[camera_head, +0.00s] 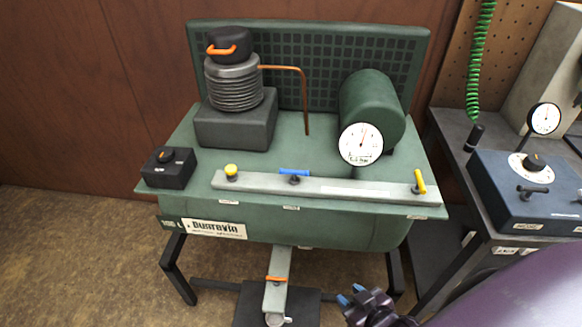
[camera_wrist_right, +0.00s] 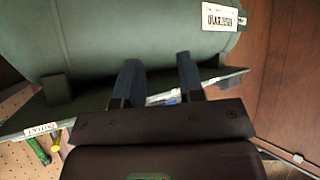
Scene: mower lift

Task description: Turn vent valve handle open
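Several coloured valve handles show in the head view; their labels are too small to read, so I cannot tell which is the vent valve. A blue handle (camera_head: 293,172) lies along the middle of the grey bar. A yellow handle (camera_head: 420,182) stands across its right end; a yellow knob (camera_head: 231,171) is at its left end. An orange handle (camera_head: 276,279) lies crosswise on the grey fitting below the tank. My right gripper (camera_head: 350,294) is low, right of that fitting. In the wrist view its fingers (camera_wrist_right: 158,82) are apart and empty. My left gripper is out of view.
The green machine (camera_head: 250,145) carries a dark cylinder, a gauge (camera_head: 360,143) and a black switch box (camera_head: 169,167). Its dark legs stand below. A bench with a blue box (camera_head: 520,190) is at right. Open floor lies at left.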

